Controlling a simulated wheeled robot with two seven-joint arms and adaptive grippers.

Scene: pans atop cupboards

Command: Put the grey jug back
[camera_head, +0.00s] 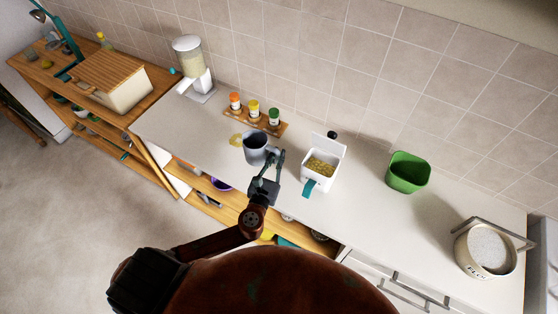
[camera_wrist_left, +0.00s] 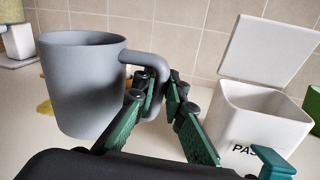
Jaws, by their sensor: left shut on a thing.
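The grey jug (camera_head: 255,148) is upright over the white counter, in front of the spice jars. In the left wrist view the grey jug (camera_wrist_left: 80,88) fills the left side, its handle pointing right. My left gripper (camera_head: 277,160) is at the jug's right side. In the left wrist view my left gripper (camera_wrist_left: 165,100) is closed around the handle. I cannot tell whether the jug's base touches the counter. My right gripper is not in view.
An open white pasta box (camera_head: 319,170) with a teal scoop stands just right of the gripper. A green container (camera_head: 408,172) and a white bin (camera_head: 486,248) stand farther right. Three spice jars (camera_head: 254,109) on a wooden rack and a dispenser (camera_head: 192,65) are behind. A yellowish patch (camera_head: 236,139) lies left of the jug.

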